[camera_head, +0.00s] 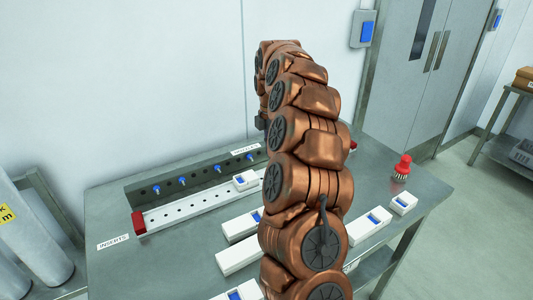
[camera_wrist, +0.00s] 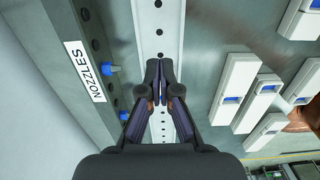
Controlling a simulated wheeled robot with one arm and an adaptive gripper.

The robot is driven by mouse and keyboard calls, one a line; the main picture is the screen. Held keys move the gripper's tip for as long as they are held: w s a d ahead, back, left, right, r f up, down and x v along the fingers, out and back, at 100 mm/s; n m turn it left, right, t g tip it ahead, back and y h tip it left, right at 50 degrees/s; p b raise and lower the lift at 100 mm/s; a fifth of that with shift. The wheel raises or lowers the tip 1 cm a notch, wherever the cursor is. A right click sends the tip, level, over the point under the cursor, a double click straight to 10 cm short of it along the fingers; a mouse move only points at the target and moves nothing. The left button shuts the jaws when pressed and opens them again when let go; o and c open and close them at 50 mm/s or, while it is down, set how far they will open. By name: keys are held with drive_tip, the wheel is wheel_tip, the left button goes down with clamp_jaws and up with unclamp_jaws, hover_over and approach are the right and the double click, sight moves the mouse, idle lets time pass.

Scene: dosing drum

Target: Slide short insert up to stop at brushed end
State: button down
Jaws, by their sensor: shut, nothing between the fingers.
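A pale perforated channel (camera_head: 190,208) runs across the steel table in the head view. A short white insert with a blue window (camera_head: 244,181) sits at the channel, just left of my arm. A red end block (camera_head: 139,223) stands at the channel's left end; a red piece (camera_head: 352,146) shows partly behind my arm at the right. I cannot tell which end is brushed. In the wrist view my gripper (camera_wrist: 158,66) is shut and empty over the channel (camera_wrist: 158,30), and no insert shows between its fingertips.
Several white inserts with blue windows (camera_wrist: 235,88) lie beside the channel. Blue nozzles (camera_head: 183,181) line the back ledge; one shows close left of my gripper (camera_wrist: 112,69). Bare table lies front left.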

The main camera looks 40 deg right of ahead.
sight(175, 212)
wheel_tip(175, 212, down, 8)
drive_tip(key=shift+f+p, duration=0.1)
drive_tip(key=shift+p, duration=0.9)
drive_tip(key=a+p, duration=0.1)
drive_tip(key=a, duration=0.2)
drive_tip(key=shift+w+f, duration=0.1)
drive_tip(key=shift+w+a+f, duration=0.1)
drive_tip(key=shift+a, duration=0.45)
drive_tip(key=shift+a, duration=0.45)
drive_tip(key=a+b, duration=0.1)
drive_tip(key=a, duration=0.8)
drive_tip(key=w+a+b, duration=0.1)
drive_tip(key=a+b, duration=0.1)
drive_tip(key=a, duration=0.7)
drive_tip(key=w+a+b, duration=0.1)
drive_tip(key=a+b, duration=0.1)
drive_tip(key=a, duration=0.7)
drive_tip(key=shift+w+a, duration=0.2)
drive_tip(key=shift+a, duration=0.15)
